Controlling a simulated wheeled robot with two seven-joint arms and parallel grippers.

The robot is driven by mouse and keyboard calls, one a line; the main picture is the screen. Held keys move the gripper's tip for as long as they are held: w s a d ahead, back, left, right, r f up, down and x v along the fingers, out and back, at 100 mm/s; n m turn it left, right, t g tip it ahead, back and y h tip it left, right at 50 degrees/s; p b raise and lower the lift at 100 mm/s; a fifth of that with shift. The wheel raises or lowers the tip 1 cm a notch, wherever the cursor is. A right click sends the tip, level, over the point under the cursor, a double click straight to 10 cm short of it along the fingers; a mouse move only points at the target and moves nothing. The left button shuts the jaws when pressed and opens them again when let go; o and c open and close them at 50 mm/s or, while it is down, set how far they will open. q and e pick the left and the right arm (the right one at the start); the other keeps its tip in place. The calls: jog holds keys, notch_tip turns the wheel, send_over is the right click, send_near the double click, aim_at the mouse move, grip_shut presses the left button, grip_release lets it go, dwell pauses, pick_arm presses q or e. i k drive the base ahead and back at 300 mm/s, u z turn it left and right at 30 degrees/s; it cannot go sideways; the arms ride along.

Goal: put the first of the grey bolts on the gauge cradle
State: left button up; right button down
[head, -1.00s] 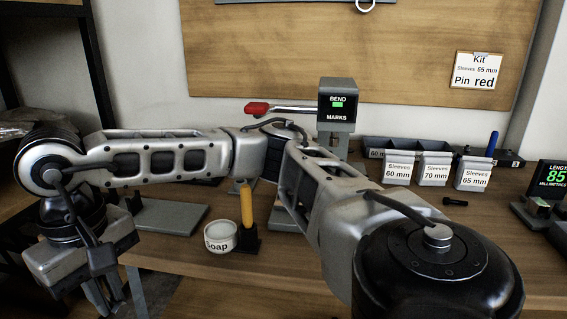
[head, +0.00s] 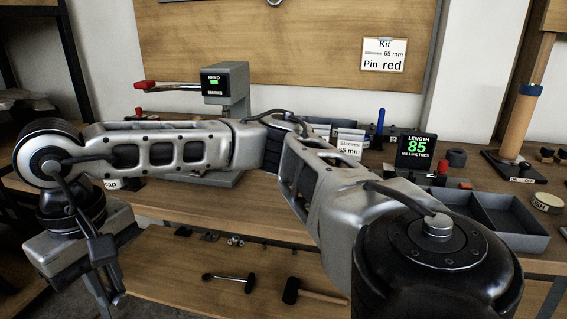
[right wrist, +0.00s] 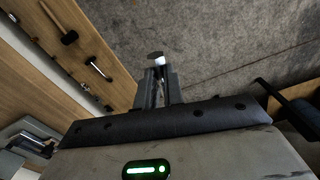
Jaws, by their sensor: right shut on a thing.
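My right gripper (head: 110,302) hangs at the lower left of the head view, in front of the bench and away from the gauge. In the right wrist view its fingers (right wrist: 160,88) are shut on a small grey bolt (right wrist: 157,57), whose pale end shows at the tips. The length gauge (head: 415,147) stands on the bench right of centre, its green display reading 85 millimetres. Its cradle, low beside the display, is partly hidden by my right arm and I cannot make out its shape. My left gripper is not in view.
A grey divided tray (head: 512,221) lies at the bench's right front. The bend gauge (head: 226,88) with a red-handled lever stands at the back left. A kit card (head: 384,54) reads sleeves 65 mm, pin red. A mallet (head: 292,291) lies on the lower shelf.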

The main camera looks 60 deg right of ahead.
aim_at(406, 177)
jog(key=k, duration=0.9)
jog(key=z, duration=1.5)
jog(key=i, duration=1)
